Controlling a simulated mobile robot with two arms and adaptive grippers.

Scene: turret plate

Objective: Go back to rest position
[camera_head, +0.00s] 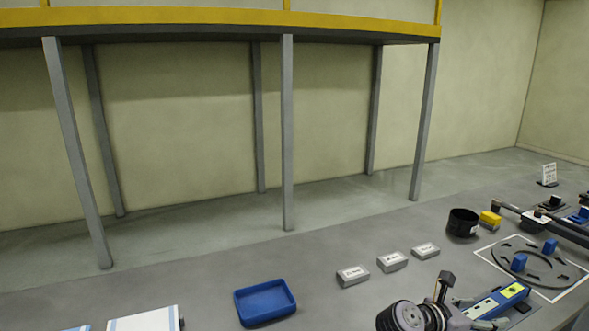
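My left gripper (470,302), dark and jointed with a round black wrist part, is at the bottom edge right of centre. Its fingers overlap the near end of a blue and black device (497,302) with a yellow label, so whether they grip it is unclear. My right gripper cannot be made out. A dark ring-shaped plate (500,262) lies on a white-outlined mat (485,254) beyond the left gripper. Two blue blocks stand on the ring, one (519,262) nearer and one (550,246) farther.
A blue tray (265,302) and three small labelled grey boxes (352,276) sit left of the gripper. A black cup (463,222) and yellow block (489,220) stand behind the mat. Long dark fixtures (540,222) lie at right. A yellow-edged platform (220,17) on grey posts stands behind.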

